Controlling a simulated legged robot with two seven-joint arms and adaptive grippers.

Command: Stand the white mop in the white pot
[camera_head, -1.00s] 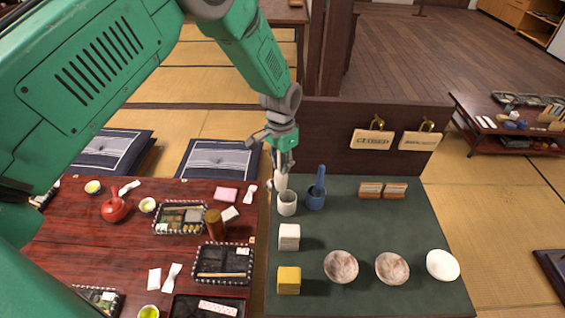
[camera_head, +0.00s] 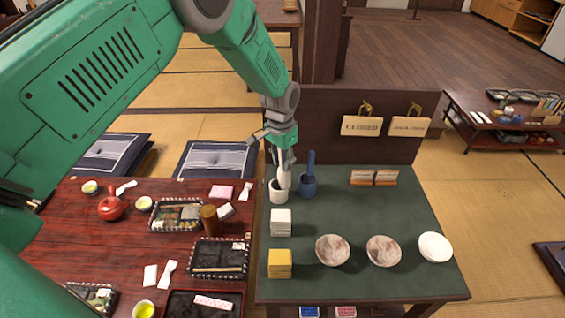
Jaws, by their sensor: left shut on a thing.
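The white mop (camera_head: 285,179) hangs upright from my left gripper (camera_head: 281,158), which is shut on its upper part. The mop's lower end overlaps the rim of the white pot (camera_head: 277,197) in the head view, at the right side of its opening. I cannot tell whether the end is inside the pot or just in front of it. The pot stands upright at the back left of the dark green table top (camera_head: 355,212). My right gripper is not in view.
A blue pot (camera_head: 308,189) with a blue mop (camera_head: 311,162) stands close on the right. A white block (camera_head: 281,222), a yellow block (camera_head: 279,264) and several bowls lie nearer. A wooden panel (camera_head: 300,110) rises behind. A red lunch table (camera_head: 95,250) adjoins on the left.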

